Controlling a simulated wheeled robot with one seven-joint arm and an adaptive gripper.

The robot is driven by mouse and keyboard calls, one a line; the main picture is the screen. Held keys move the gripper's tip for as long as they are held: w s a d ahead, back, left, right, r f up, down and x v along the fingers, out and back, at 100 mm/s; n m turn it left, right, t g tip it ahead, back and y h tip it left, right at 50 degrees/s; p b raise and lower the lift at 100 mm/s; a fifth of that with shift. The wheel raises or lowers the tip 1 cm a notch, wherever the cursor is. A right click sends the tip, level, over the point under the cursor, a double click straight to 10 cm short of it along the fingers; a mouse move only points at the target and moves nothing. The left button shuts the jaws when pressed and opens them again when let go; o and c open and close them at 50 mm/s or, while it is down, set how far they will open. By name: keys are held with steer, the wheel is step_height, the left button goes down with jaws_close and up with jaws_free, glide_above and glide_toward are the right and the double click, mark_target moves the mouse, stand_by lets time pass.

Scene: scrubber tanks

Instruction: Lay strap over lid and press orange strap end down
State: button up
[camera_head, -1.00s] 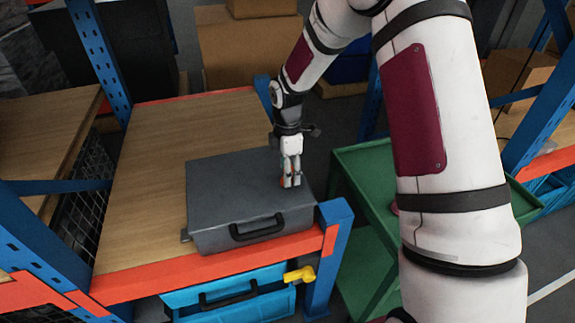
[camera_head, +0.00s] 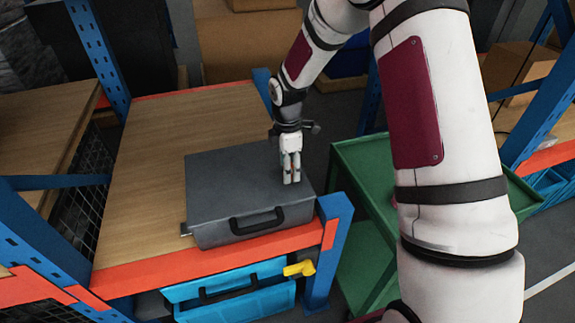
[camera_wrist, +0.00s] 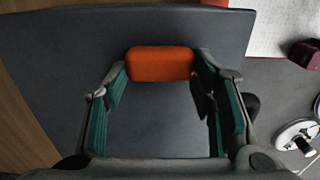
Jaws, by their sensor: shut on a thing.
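A grey case (camera_head: 225,185) with a closed lid and a black front handle (camera_head: 257,222) lies on the wooden shelf. My gripper (camera_head: 291,179) points down over the right part of the lid. In the wrist view, the orange strap end (camera_wrist: 160,64) lies between the fingertips against the grey lid (camera_wrist: 60,60). My fingers are shut on it, at or just above the lid; contact is unclear. The rest of the strap cannot be made out.
The shelf (camera_head: 150,160) has bare wood left of and behind the case. A blue upright (camera_head: 325,270) stands at its front right corner. A green cart (camera_head: 365,170) is to the right. A blue bin (camera_head: 235,297) with a yellow-handled thing (camera_head: 299,269) sits below.

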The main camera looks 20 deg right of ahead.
steer(key=shift+f, duration=0.35)
stand_by(0.5)
steer(key=o, duration=1.2)
steer(key=shift+o, duration=0.2)
steer(key=shift+r+p, duration=0.9)
steer(key=shift+r, duration=3.4)
